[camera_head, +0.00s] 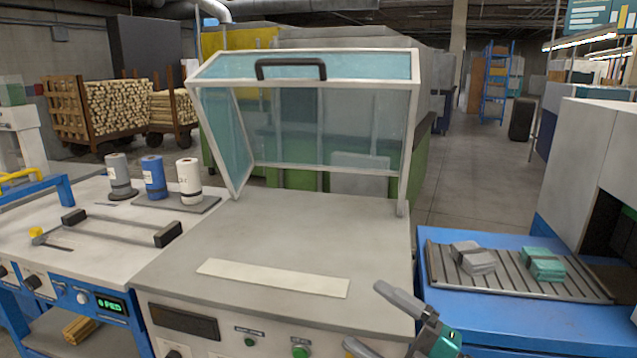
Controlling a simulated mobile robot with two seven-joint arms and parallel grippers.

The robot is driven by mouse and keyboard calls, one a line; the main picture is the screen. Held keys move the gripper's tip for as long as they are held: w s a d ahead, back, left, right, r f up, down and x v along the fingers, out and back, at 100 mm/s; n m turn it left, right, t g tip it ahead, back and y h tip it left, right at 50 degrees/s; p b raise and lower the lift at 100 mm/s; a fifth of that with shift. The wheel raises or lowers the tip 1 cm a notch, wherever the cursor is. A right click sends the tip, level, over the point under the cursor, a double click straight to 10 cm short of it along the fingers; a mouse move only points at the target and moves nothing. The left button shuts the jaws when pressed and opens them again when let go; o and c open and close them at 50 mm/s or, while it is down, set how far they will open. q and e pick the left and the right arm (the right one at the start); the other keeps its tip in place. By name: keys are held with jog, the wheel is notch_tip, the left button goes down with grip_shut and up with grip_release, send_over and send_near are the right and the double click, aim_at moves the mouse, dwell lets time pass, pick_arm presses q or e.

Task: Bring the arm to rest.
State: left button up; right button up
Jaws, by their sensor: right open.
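My right gripper (372,318) comes in at the bottom right of the head view, in front of the front right edge of the grey machine top (300,232). Its two grey fingers are spread apart with nothing between them. The lower finger is partly cut off by the bottom of the frame. My left gripper does not show.
A framed clear hood (305,85) with a black handle stands raised over the machine. A pale strip (273,278) lies on its top. At right, a slatted tray (520,277) carries grey and green bundles. At left, a bench (90,225) holds several rolls.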

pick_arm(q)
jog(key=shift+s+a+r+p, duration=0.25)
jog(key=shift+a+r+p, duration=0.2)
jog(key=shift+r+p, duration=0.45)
pick_arm(e)
jog(key=s+d+f+m+h, duration=0.3)
jog(key=s+f+m+h, duration=0.2)
jog(key=f+m, duration=0.2)
jog(key=s+d+f+m+h, duration=0.3)
jog(key=s+f+m+h, duration=0.2)
jog(key=f+m, duration=0.2)
jog(key=s+d+f+m+g+h, duration=0.1)
jog(key=s+d+f+m+h, duration=0.2)
jog(key=s+f+m+h, duration=0.2)
notch_tip(320, 180, down, 5)
jog(key=m, duration=0.3)
jog(key=shift+s+d+f, duration=0.15)
jog(key=shift+s+d, duration=0.1)
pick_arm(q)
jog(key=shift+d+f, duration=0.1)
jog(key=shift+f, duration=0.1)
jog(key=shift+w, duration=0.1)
